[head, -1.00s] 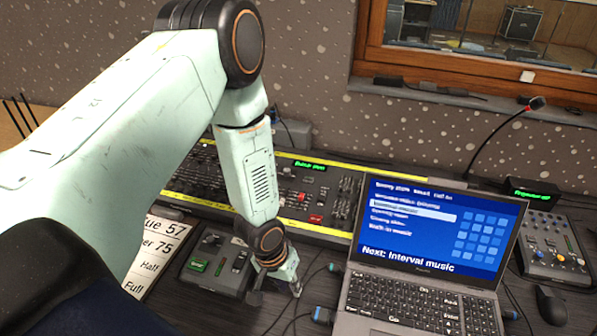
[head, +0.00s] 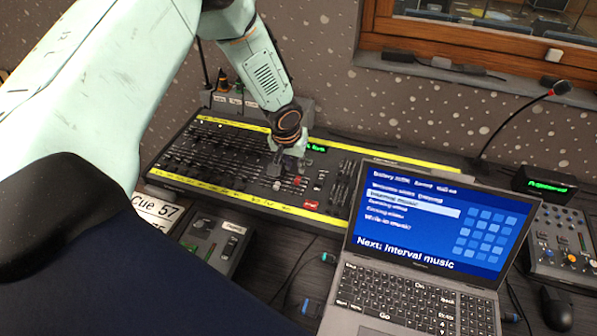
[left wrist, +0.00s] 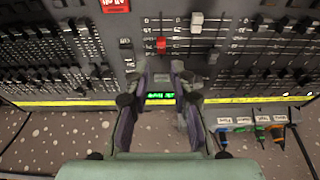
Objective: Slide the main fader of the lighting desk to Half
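The lighting desk (head: 240,200) is a long dark console edged with yellow strips. It carries a red fader cap (head: 297,181) and a pale fader cap (head: 276,185). In the left wrist view the red cap (left wrist: 161,45) and the pale cap (left wrist: 196,22) sit in adjoining scaled slots. I cannot read which is the main fader. My left gripper (head: 290,163) is over the desk's back middle. In the left wrist view its two fingers (left wrist: 163,68) are apart with nothing between them, just short of the red cap. My right gripper is not in view.
A laptop (head: 420,290) stands right of the desk's front. A small fader box (head: 213,243) and a cue card (head: 158,212) lie in front. A gooseneck microphone (head: 515,110) and a small mixer (head: 562,238) are at the right.

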